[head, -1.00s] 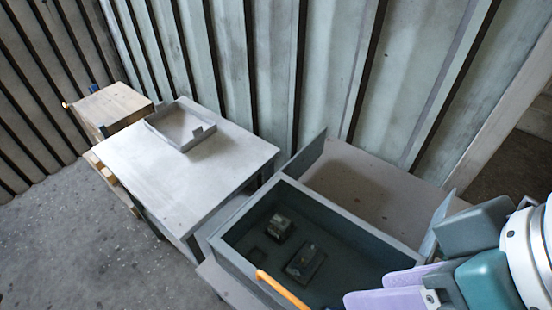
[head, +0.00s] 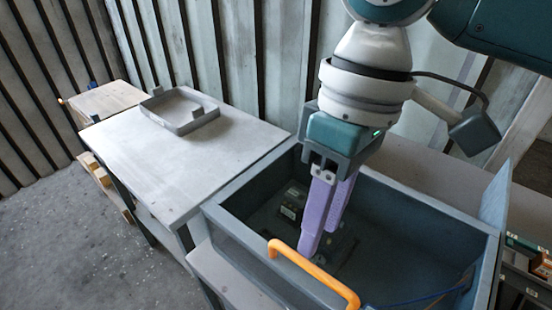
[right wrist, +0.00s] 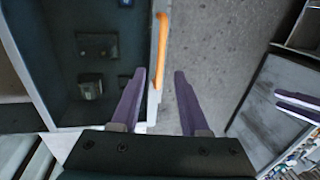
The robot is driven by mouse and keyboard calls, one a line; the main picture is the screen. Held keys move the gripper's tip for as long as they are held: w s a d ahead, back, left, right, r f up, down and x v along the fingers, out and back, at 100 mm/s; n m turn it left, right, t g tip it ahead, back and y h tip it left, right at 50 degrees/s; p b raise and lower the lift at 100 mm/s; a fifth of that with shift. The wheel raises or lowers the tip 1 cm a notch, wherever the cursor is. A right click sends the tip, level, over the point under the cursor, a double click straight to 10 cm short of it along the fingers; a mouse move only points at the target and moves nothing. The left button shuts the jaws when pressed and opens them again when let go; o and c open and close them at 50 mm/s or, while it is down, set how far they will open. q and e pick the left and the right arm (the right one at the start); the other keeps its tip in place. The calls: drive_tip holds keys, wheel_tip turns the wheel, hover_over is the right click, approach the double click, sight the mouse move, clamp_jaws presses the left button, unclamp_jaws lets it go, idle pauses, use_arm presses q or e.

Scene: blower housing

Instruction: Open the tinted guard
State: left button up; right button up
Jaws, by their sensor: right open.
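The blower housing (head: 215,225) is an open-looking dark teal box with an orange bar handle (head: 312,270) along its near edge. I cannot clearly make out a tinted pane over it; dark parts show inside. My right gripper (head: 318,248) is open, pointing down just behind the handle in the head view, its purple fingers over the box. In the right wrist view the handle (right wrist: 161,50) lies beyond the gap between the open fingertips (right wrist: 158,78), apparently not held. Lilac fingers, apparently my left gripper (right wrist: 297,107), show at the right edge of the right wrist view.
A grey table (head: 150,170) with a shallow tray (head: 181,112) stands left of the housing. A wooden crate (head: 105,102) is behind it. A upright plate (head: 495,200) rises at the housing's right end. Open floor (head: 70,240) lies at left front.

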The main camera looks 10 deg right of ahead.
sight(310, 264)
drive_tip(key=f, duration=0.4)
drive_tip(key=shift+s+a+f, duration=0.3)
drive_tip(key=shift+a+f, duration=0.1)
drive_tip(key=shift+c, duration=0.3)
clamp_jaws()
idle(0.8)
